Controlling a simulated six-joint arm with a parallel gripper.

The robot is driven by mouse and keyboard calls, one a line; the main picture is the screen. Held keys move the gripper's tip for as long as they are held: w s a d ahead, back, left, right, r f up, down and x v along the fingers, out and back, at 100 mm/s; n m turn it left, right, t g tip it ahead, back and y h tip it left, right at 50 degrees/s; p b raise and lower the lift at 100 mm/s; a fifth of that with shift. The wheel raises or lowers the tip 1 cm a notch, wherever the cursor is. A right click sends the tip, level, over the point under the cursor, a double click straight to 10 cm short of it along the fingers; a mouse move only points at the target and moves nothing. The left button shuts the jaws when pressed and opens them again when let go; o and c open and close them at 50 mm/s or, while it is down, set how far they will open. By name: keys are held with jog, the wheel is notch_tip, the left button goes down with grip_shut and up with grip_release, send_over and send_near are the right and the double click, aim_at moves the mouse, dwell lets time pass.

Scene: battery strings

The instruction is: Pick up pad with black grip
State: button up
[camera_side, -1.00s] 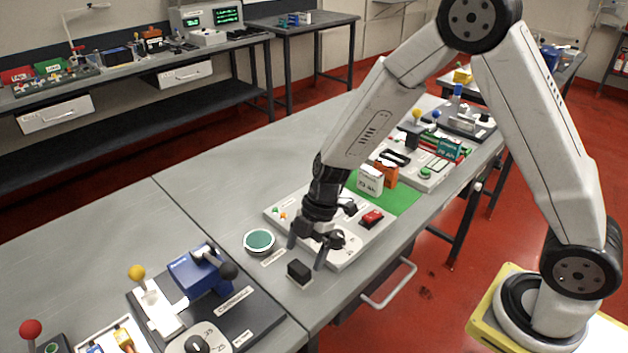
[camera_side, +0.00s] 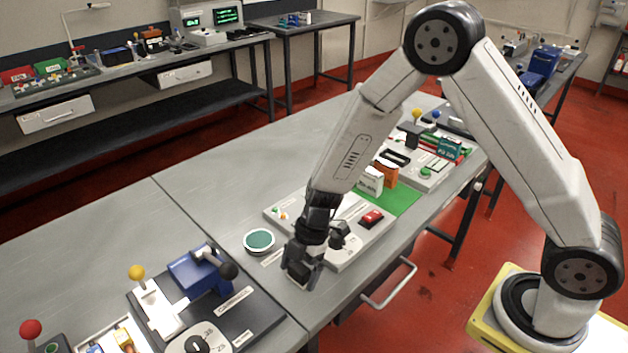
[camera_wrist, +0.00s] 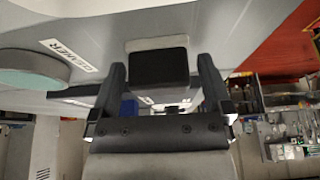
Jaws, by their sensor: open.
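The pad (camera_wrist: 134,46) is a small pale plate with a black block-shaped grip (camera_wrist: 158,69) on it, on the grey table in the wrist view. My gripper (camera_wrist: 161,65) is open, with one finger on each side of the black grip. Narrow gaps show between the fingers and the grip. In the side view my gripper (camera_side: 300,279) is low at the table's front part, and its dark fingers hide most of the pad and grip.
A round green-topped disc (camera_side: 259,240) lies to the left, beside a white label. A control panel with a red switch (camera_side: 372,217) is just behind my gripper. A blue device on a dark board (camera_side: 198,273) stands at left. Bare table lies between.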

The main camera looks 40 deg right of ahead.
jog(key=shift+c, duration=0.2)
jog(key=c, duration=1.1)
jog(key=shift+r, duration=0.2)
jog(key=shift+r, duration=0.85)
jog(key=s+d+r, duration=0.3)
jog(key=s+r, duration=0.8)
jog(key=s, duration=0.2)
jog(key=shift+s+d, duration=0.25)
